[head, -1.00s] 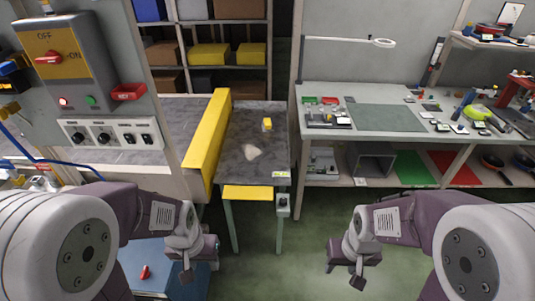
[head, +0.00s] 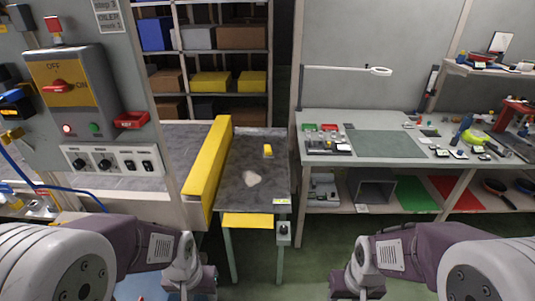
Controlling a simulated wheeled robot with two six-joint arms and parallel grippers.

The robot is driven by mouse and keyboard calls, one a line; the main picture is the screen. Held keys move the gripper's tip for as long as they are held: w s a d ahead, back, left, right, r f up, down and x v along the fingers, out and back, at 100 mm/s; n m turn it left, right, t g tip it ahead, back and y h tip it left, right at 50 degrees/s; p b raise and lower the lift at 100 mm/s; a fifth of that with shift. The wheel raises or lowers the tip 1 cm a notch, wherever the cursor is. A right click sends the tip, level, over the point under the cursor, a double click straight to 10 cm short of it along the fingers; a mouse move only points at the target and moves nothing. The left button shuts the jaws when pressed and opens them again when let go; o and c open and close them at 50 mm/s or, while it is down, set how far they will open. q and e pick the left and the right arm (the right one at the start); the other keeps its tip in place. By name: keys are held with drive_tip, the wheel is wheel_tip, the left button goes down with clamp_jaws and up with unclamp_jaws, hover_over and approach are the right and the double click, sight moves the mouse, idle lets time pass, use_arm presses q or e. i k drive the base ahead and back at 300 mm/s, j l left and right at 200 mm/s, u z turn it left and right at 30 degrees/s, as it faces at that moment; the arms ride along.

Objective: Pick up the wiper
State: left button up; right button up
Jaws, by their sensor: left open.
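A small yellow object (head: 267,150), which may be the wiper, stands on the far part of the dark grey conveyor table (head: 245,190). It is too small to make out its shape fully. A pale patch (head: 253,178) lies on the same surface, nearer to me. My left gripper (head: 185,293) is open at the bottom edge, left of the table and well short of the yellow object, partly cut off. My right gripper (head: 362,294) is at the bottom edge right of the table, and its fingers are hardly visible.
A tall yellow guard (head: 209,172) runs along the table's left side. A control box (head: 74,95) with a red switch stands at left. A workbench (head: 470,172) with tools and a lamp stands at right. Green floor (head: 318,262) between table and workbench is clear.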

sight(268, 152)
drive_tip(key=i+l, duration=0.3)
drive_tip(key=i, duration=0.15)
drive_tip(key=i+l+z, duration=0.1)
drive_tip(key=i+l, duration=0.45)
drive_tip(key=i, duration=0.3)
drive_tip(key=i+l, duration=0.3)
drive_tip(key=i, duration=0.15)
drive_tip(key=i+l+z, duration=0.1)
drive_tip(key=i+l, duration=0.15)
drive_tip(key=i, duration=0.2)
